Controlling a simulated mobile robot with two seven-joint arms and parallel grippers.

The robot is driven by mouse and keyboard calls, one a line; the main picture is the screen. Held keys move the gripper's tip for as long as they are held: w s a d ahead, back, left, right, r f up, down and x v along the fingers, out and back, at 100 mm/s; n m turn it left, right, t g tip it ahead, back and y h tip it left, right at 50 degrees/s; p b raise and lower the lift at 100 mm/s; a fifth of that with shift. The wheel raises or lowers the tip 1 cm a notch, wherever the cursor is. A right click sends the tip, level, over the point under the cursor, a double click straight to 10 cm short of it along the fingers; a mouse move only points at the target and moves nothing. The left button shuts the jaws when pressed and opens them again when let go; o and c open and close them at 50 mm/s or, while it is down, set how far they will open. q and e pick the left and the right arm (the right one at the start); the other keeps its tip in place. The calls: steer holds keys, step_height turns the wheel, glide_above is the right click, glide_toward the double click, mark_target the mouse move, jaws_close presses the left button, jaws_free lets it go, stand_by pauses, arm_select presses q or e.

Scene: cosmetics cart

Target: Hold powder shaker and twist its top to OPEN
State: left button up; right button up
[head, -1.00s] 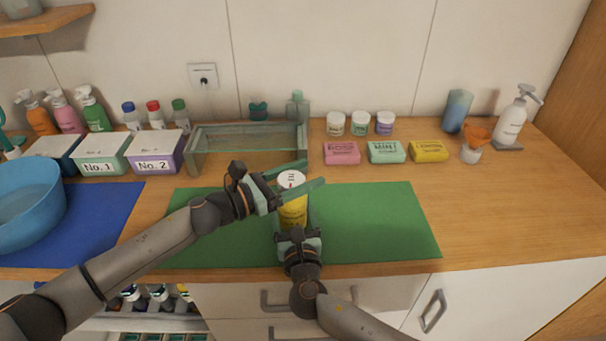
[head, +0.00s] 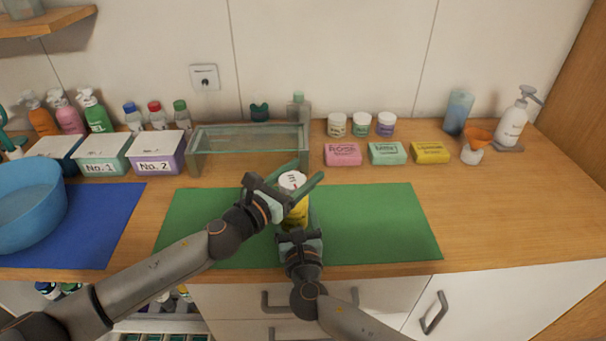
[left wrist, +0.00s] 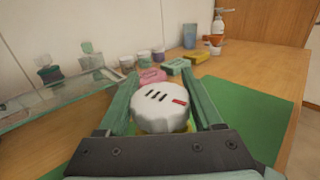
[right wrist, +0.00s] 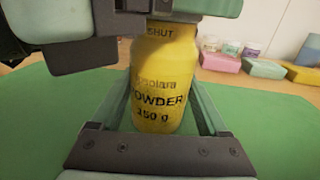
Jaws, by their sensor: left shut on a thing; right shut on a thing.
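The powder shaker (head: 297,213) stands upright on the green mat (head: 385,225), with a yellow body and a white top (head: 292,180). In the left wrist view the white top (left wrist: 160,107) shows dark slots and a small red mark. My left gripper (head: 294,183) is shut on the white top from the left. My right gripper (head: 300,225) is shut on the yellow body from the front, low down.
A glass shelf stand (head: 248,140) is behind the shaker. Soap boxes (head: 387,153) and small jars (head: 361,124) stand behind to the right. A blue basin (head: 28,205) is at the left. The right part of the mat is clear.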

arm_select(q)
steer(key=shift+w+a+f+n+t+y, duration=0.1)
steer(key=shift+a+n+t+y, duration=0.05)
steer(key=shift+n+t+y, duration=0.8)
steer(key=shift+w+a+n+t+y, duration=0.15)
steer(key=shift+n+t+y, duration=0.45)
steer(key=shift+y, duration=0.65)
steer(key=o, duration=1.4)
step_height(320, 180, up, 10)
steer(key=shift+r, duration=0.1)
